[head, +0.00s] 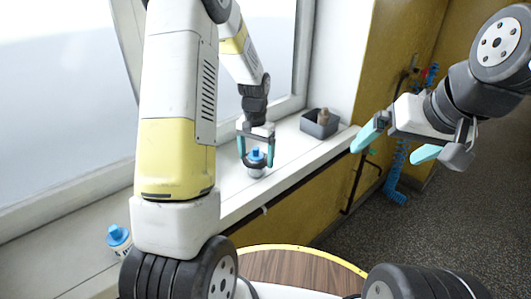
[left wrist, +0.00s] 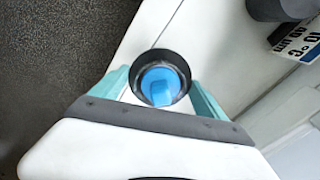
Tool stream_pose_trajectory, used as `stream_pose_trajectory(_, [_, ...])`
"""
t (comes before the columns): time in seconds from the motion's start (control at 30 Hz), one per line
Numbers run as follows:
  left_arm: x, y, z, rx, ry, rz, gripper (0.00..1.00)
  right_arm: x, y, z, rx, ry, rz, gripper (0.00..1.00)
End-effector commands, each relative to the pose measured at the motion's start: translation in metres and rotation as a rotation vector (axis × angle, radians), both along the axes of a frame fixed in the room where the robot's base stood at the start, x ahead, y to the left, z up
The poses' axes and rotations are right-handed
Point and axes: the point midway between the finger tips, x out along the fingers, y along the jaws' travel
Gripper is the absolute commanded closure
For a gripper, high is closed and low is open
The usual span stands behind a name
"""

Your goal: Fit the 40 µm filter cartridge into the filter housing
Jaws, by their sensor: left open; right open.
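My left gripper (head: 256,158) is open, with its two teal fingers pointing down at the window sill. Between them stands a small upright pale cylinder with a blue top (head: 256,154) and a dark collar. In the left wrist view the left gripper (left wrist: 160,88) has a finger on each side of the dark ring, which surrounds the blue top (left wrist: 161,84). A second white cylinder with a blue cap (head: 118,237) stands farther left on the sill. I cannot read which is the 40 µm cartridge. My right gripper (head: 388,148) is open and empty in the air.
A dark grey bin (head: 318,129) with a brownish item stands right on the sill. A dark object (left wrist: 280,8) and a printed label (left wrist: 300,38) are cut off in the left wrist view. Blue coiled hose (head: 393,180) hangs by the yellow wall. A wooden round top (head: 280,266) is below.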

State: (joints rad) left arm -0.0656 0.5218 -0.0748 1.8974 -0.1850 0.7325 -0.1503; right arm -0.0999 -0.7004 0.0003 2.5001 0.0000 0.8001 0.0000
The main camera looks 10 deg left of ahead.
Motion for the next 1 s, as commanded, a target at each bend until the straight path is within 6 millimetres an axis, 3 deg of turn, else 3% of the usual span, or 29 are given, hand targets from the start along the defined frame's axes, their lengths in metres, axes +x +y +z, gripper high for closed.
stream_pose_trajectory(0.23, [-0.001,0.0,-0.037,0.0,0.002,0.001,0.16,0.0,0.0,0.0,0.0,0.0,0.0,0.0])
stream_pose_trajectory(0.53, [0.0,0.0,-0.043,0.0,0.0,0.001,0.16,0.0,0.0,0.0,0.0,0.0,0.0,0.0])
stream_pose_trajectory(0.57, [0.0,0.0,-0.043,0.0,0.0,0.001,0.18,0.0,0.0,0.0,0.0,0.0,0.0,0.0])
stream_pose_trajectory(0.8, [0.0,0.0,-0.043,0.0,-0.001,0.0,0.61,0.0,0.0,0.0,0.0,0.0,0.0,0.0])
stream_pose_trajectory(1.0, [0.0,0.0,-0.043,0.0,-0.001,0.0,0.62,0.0,0.0,0.0,0.0,0.0,0.0,0.0])
